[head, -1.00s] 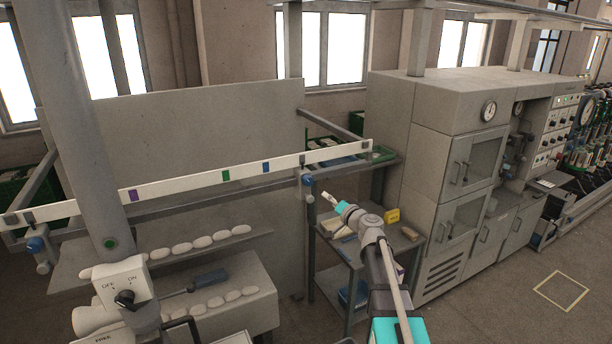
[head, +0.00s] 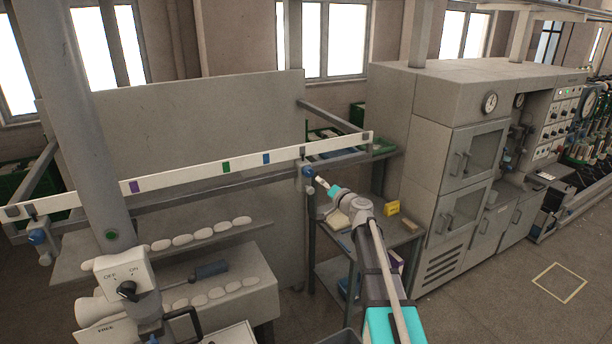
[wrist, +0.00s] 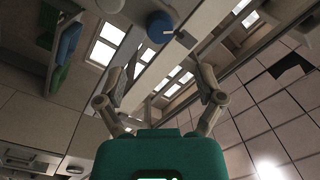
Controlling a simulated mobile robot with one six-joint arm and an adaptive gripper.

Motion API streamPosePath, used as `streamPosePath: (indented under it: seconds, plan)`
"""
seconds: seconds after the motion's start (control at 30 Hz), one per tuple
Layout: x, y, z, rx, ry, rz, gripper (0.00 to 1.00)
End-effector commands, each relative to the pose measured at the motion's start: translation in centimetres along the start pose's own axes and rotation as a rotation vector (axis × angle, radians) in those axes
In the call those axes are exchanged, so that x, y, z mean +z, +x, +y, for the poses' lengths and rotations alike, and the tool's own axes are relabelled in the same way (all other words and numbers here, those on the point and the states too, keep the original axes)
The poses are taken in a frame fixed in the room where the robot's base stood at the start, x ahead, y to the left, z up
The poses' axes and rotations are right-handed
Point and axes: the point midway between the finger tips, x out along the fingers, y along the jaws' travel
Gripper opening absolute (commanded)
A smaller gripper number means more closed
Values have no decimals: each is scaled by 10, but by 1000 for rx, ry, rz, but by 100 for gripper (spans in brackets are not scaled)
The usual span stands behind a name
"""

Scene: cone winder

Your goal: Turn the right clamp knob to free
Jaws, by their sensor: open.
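The right clamp knob (head: 308,171) is blue and sits under the right end of the white rail (head: 205,177). In the wrist view the blue knob (wrist: 160,27) shows near the top middle, beyond the fingertips and not between them. My gripper (head: 322,182) is just to the right of and below the knob in the head view. In the wrist view my gripper (wrist: 162,85) has its two fingers spread wide with nothing between them. Whether a fingertip touches the knob is hard to tell, but the wrist view shows a gap. The left clamp knob (head: 37,237) is also blue.
A grey cabinet (head: 465,150) stands to the right. A large grey panel (head: 200,130) rises behind the rail. White cones (head: 205,233) lie on a shelf at left.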

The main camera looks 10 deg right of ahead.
Motion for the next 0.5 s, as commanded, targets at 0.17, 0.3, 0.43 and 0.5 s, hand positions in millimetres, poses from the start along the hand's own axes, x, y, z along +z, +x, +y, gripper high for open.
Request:
streamPosePath:
  seconds: [0.17, 0.3, 0.43, 0.5]
  plan:
    - [-1, 32, 1, -1, 0, -1, 87]
    - [-1, 53, 1, 0, 0, 0, 87]
    - [-1, 71, 1, 0, 0, 0, 87]
    - [-1, 78, 1, 0, 0, 0, 87]
